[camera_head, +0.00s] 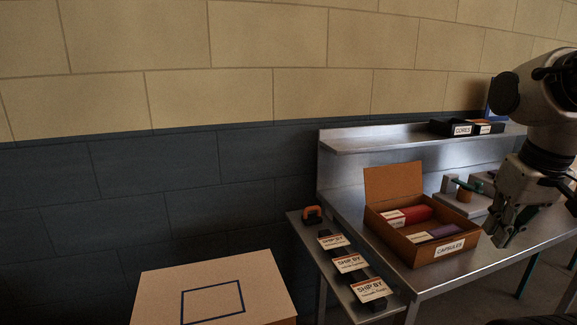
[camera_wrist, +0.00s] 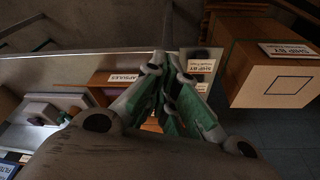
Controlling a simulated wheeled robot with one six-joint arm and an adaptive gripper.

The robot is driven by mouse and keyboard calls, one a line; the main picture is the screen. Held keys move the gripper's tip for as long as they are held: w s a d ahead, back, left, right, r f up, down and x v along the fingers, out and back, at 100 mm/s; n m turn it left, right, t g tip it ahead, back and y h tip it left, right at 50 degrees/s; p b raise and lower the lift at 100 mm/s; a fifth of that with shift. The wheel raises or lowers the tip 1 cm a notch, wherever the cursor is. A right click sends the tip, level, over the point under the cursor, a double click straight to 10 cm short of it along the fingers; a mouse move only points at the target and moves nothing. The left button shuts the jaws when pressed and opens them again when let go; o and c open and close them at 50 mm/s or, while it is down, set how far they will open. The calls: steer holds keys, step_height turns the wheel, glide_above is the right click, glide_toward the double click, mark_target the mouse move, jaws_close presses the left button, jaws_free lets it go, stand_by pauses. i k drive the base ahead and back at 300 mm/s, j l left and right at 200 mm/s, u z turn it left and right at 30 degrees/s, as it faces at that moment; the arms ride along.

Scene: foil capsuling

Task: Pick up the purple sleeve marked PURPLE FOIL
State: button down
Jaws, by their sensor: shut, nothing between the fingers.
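The purple sleeve (camera_head: 445,231) lies in the front part of the open cardboard box labelled CAPSULES (camera_head: 391,183), with a white label at its left end. The label is too small to read. A red sleeve (camera_head: 417,213) lies behind it in the same box. My gripper (camera_head: 499,238) is shut and empty, to the right of the box and apart from it.
The box stands on a metal bench (camera_head: 350,208) with a raised back shelf (camera_head: 385,142) holding dark bins (camera_head: 455,128). A carton with a blue square (camera_head: 215,275) stands at lower left.

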mark_target(417, 239)
steer(key=l, duration=0.4)
steer(key=i+l+z, duration=0.1)
steer(key=l, duration=0.3)
steer(key=i+l, duration=0.15)
steer(key=l, duration=0.25)
steer(key=l+z, duration=0.1)
steer(key=l, duration=0.3)
steer(key=i+l, duration=0.15)
steer(key=l, duration=0.2)
steer(key=i+l+z, duration=0.1)
steer(key=l, duration=0.3)
steer(key=i+l, duration=0.15)
steer(key=l, duration=0.25)
steer(key=i+l+z, duration=0.1)
steer(key=l, duration=0.25)
